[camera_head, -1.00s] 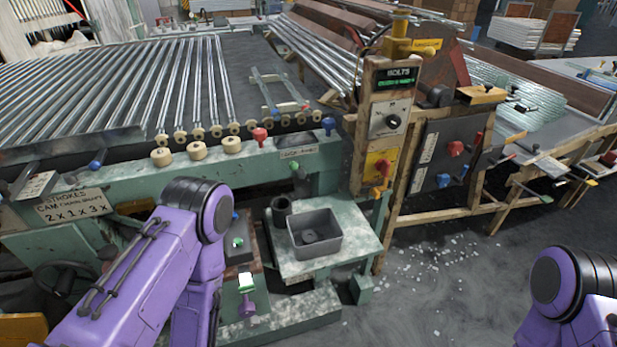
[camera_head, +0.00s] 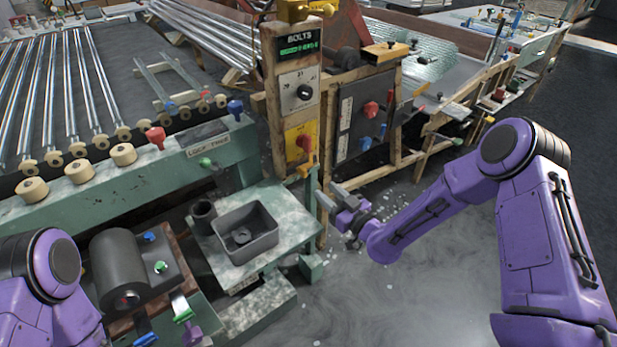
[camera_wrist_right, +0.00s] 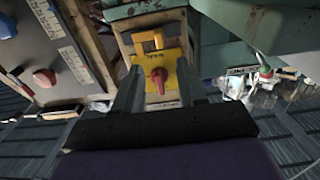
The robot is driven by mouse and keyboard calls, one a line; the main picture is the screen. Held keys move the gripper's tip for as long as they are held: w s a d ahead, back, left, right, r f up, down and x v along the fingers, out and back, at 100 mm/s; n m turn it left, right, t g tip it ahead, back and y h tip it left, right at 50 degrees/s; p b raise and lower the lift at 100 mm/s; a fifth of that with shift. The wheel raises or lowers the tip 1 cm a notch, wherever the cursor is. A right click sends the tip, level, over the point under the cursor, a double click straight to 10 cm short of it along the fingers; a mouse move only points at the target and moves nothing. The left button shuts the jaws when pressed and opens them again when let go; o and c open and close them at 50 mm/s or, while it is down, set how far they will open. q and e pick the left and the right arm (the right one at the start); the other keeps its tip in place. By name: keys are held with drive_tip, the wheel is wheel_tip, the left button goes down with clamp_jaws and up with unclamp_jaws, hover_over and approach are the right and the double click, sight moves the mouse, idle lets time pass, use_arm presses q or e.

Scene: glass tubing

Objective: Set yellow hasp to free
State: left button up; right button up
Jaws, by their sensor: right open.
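The yellow hasp (camera_head: 306,171) is a small orange-yellow piece low on the wooden post, below a yellow plate (camera_head: 292,138) with a red knob (camera_head: 304,143). In the right wrist view, the yellow hasp (camera_wrist_right: 149,40) shows above the yellow plate (camera_wrist_right: 147,62) and its red knob (camera_wrist_right: 158,76); that view looks turned over. My right gripper (camera_head: 333,197) is open and empty, just below and right of the hasp in the head view. Its two fingers (camera_wrist_right: 159,72) frame the plate, apparently apart from it. My left gripper is outside the frame.
A dark panel (camera_head: 350,110) with red and blue knobs stands right of the post. A grey bin (camera_head: 245,232) sits on the low green table left of my right gripper. A screen (camera_head: 299,46) and dial are higher on the post. Floor in front is open.

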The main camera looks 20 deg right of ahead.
sight(306, 174)
drive_tip(key=x, duration=0.9)
drive_tip(key=shift+w+f, duration=0.15)
clamp_jaws()
